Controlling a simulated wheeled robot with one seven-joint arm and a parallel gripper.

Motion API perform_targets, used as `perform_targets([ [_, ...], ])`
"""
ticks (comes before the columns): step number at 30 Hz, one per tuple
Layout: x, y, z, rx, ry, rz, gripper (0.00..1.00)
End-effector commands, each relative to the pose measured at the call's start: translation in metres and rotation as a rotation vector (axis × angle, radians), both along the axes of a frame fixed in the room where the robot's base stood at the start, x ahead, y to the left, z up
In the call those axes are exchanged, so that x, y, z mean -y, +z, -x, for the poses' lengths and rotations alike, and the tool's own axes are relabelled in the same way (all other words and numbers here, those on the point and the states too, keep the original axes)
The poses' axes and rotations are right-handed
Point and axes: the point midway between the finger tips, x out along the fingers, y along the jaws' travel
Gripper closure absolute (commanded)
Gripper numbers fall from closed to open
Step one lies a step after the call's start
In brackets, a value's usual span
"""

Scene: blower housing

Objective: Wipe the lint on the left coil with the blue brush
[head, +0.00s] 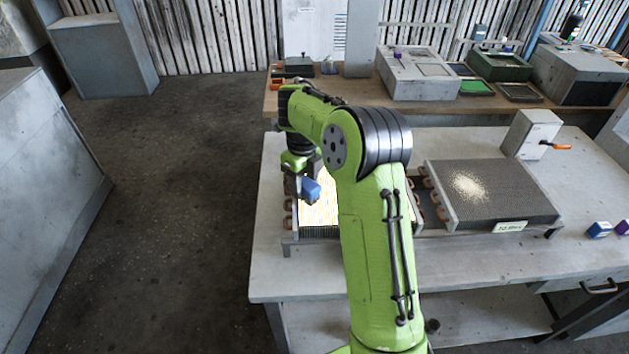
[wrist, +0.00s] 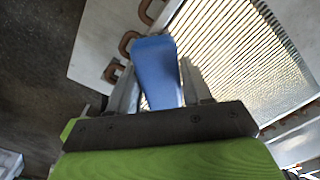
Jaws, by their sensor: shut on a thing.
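My gripper (head: 303,178) is shut on the blue brush (head: 311,189). In the wrist view the brush (wrist: 155,65) sits between the two fingers. It is over the left end of the left coil (head: 318,212), close to the copper bends. I cannot tell whether it touches the coil. My arm hides the right part of this coil in the head view. The left coil's fins (wrist: 235,50) look bright and striped in the wrist view, and I cannot make out lint there. The right coil (head: 510,200) has a pale lint patch (head: 468,187) on top.
A grey box with an orange handle (head: 530,133) stands behind the right coil. Small blue (head: 599,229) and purple (head: 622,227) blocks lie at the right of the grey workbench (head: 300,275). The back bench (head: 350,97) holds boxes and trays. The floor at left is clear.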

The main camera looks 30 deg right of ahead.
Motion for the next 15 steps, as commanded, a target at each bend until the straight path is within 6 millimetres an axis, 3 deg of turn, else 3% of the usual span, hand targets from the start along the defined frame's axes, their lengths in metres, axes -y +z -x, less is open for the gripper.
perform_targets([
  [11,-0.007,-0.005,0.015,0.003,-0.003,0.001,0.75],
  [15,-0.001,-0.003,0.018,0.000,-0.005,0.001,0.75],
])
